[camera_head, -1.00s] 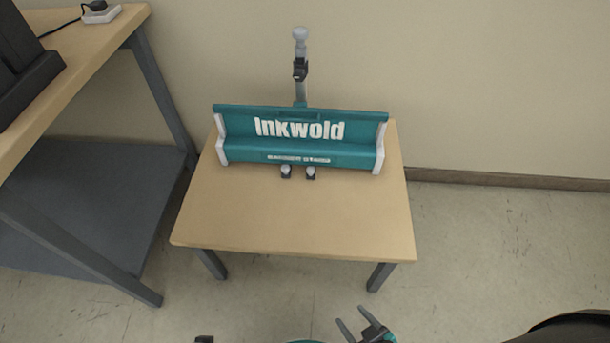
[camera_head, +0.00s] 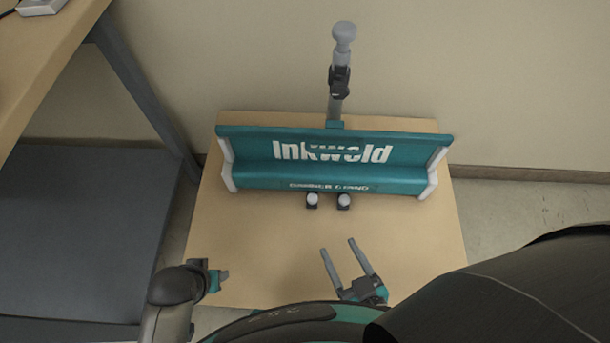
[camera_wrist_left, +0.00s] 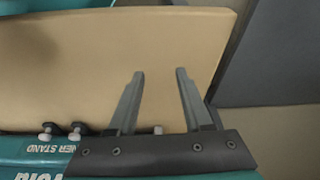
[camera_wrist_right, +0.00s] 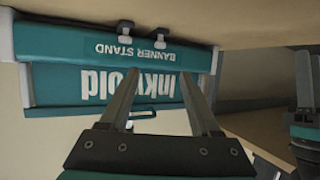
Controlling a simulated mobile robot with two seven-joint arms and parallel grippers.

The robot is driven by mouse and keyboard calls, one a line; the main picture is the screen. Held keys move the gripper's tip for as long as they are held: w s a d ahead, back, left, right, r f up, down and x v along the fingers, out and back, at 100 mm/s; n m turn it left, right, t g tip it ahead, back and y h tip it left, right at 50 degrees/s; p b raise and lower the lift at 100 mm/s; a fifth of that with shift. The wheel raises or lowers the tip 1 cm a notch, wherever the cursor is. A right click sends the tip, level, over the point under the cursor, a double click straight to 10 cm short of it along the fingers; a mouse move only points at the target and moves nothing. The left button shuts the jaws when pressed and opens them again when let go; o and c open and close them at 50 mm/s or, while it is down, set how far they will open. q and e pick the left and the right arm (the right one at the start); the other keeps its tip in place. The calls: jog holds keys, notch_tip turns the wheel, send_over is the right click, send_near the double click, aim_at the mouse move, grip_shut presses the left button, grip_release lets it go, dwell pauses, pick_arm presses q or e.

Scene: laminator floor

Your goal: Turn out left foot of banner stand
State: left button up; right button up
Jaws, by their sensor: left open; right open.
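The teal banner stand (camera_head: 260,175) lies on a small wooden table, with white end caps. Two small dark feet with pale round knobs show close together at its front middle: the left foot (camera_head: 312,201) and the right foot (camera_head: 344,201). Both also show in the right wrist view, upside down, the left foot (camera_wrist_right: 160,36) being on the picture's right. My right gripper (camera_head: 337,246) is open and empty, in front of the feet and apart from them. My left gripper (camera_wrist_left: 158,75) is open and empty by the stand's left end; in the head view its fingers are largely hidden.
The small table (camera_head: 265,255) has bare wood in front of the stand. A grey post (camera_head: 338,85) rises behind the stand near the wall. A taller bench with a grey lower shelf (camera_head: 75,225) stands close on the left. My own arm covers the lower right.

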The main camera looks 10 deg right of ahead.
aim_at(314, 201)
pick_arm(q)
jog(key=shift+w+r, duration=0.1)
jog(key=shift+w, duration=0.25)
pick_arm(e)
jog(key=b+x, duration=0.5)
jog(key=x, duration=1)
jog(key=shift+a, duration=0.1)
pick_arm(q)
notch_tip(314, 201, up, 10)
jog(key=w+d+t, duration=0.1)
jog(key=w+t, duration=0.1)
jog(key=shift+t+h+b, duration=0.3)
jog(key=shift+t+b, duration=0.05)
jog(key=shift+t, duration=0.05)
pick_arm(e)
jog(key=shift+w, duration=0.3)
pick_arm(q)
jog(key=shift+w, duration=0.1)
pick_arm(e)
grip_shut()
